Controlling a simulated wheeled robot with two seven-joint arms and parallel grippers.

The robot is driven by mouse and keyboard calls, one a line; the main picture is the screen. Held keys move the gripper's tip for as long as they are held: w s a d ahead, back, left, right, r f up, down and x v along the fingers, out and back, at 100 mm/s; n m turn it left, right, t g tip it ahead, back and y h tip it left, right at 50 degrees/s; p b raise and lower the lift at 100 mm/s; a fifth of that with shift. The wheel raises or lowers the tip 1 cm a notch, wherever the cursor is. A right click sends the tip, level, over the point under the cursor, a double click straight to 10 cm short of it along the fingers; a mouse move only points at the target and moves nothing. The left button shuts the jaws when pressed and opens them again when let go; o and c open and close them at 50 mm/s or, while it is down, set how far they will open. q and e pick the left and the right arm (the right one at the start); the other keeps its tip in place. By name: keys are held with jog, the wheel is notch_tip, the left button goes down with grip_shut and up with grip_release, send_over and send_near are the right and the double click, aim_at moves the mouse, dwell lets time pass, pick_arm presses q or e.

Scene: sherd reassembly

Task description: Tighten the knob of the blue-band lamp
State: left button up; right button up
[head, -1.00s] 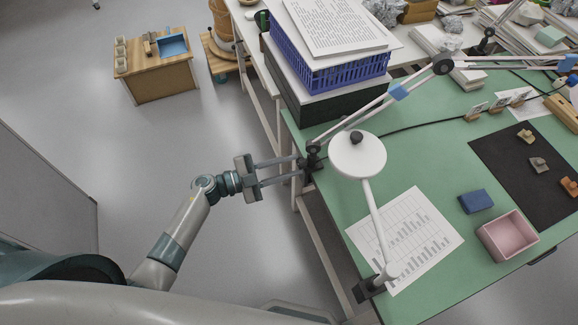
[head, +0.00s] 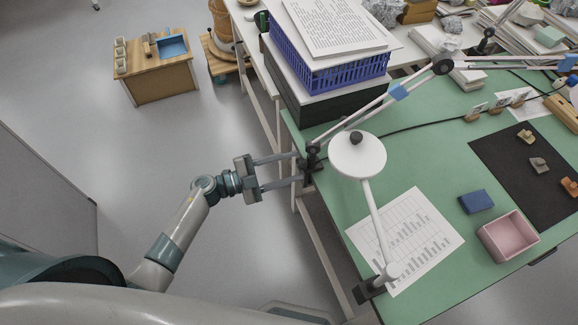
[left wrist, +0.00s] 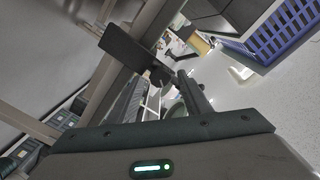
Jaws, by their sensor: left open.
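The blue-band lamp (head: 398,92) is a thin jointed arm with a blue band, rising to the right from a dark clamp (head: 313,158) at the left edge of the green table. My left gripper (head: 300,168) is open, its two grey fingers reaching from the left up to this clamp. The knob is small and dark there and hard to make out between the fingertips; I cannot tell whether they touch it. My right gripper is not in view.
A second lamp with a round white shade (head: 358,158) stands just right of the clamp. A blue crate (head: 335,75) sits behind. A chart sheet (head: 405,240), a blue block (head: 476,201) and a pink box (head: 507,234) lie on the table.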

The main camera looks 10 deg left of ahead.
pick_arm(q)
jog(key=shift+s+a, duration=0.25)
jog(key=shift+a, duration=0.2)
jog(key=v, duration=1.6)
jog(key=shift+s+p, duration=0.15)
jog(key=shift+p, duration=0.25)
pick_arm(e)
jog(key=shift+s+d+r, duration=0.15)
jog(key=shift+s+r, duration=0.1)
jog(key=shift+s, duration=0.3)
pick_arm(q)
jog(key=shift+a+f, duration=0.1)
jog(key=shift+f, duration=0.05)
